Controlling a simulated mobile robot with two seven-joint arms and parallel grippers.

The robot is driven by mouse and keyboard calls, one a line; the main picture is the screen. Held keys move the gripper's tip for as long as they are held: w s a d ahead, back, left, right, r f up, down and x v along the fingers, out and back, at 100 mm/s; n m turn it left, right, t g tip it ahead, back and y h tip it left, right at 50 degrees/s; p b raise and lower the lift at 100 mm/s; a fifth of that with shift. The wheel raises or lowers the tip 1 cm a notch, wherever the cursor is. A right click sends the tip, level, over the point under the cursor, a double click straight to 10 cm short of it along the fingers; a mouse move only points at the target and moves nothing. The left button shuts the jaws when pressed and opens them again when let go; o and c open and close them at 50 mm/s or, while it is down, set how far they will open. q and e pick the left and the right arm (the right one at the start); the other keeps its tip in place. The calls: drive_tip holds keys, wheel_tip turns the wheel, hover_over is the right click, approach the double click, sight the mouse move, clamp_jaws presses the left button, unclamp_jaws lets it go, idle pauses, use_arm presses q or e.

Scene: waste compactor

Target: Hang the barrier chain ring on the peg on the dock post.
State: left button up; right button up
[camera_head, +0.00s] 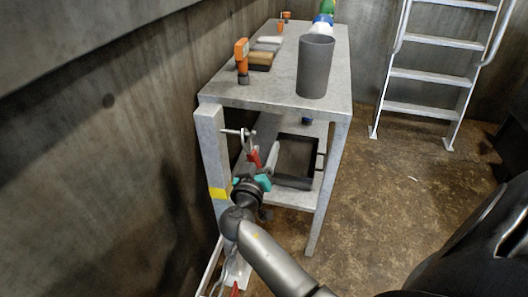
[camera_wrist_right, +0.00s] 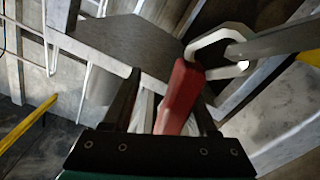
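The dock post (camera_head: 212,150) is a pale grey upright with a yellow band, beside the table. Its peg (camera_head: 234,131) sticks out to the right near the top. The pale metal chain ring (camera_head: 247,141) is at the peg. In the right wrist view the ring (camera_wrist_right: 207,40) overlaps the peg (camera_wrist_right: 275,43) and seems to be around it. A red piece (camera_wrist_right: 180,92) hangs below the ring. My right gripper (camera_head: 260,168) is just below the ring. Its fingers (camera_wrist_right: 165,105) are apart around the red piece, with a gap on the left. My left gripper is out of view.
A grey table (camera_head: 225,92) with a lower shelf stands right beside the post. It bears a dark grey cup (camera_head: 315,66), an orange tool (camera_head: 242,60) and several blocks. A concrete wall (camera_head: 100,150) is close on the left. A ladder (camera_head: 430,76) stands at the back right.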

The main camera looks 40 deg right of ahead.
drive_tip(key=shift+s+f, duration=0.1)
drive_tip(key=v, duration=0.3)
drive_tip(key=shift+p, duration=0.35)
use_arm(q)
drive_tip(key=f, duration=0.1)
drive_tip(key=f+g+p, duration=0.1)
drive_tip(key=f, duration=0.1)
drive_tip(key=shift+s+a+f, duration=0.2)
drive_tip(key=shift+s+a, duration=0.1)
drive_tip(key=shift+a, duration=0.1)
use_arm(e)
drive_tip(key=v, duration=1.2)
drive_tip(key=shift+a, duration=0.1)
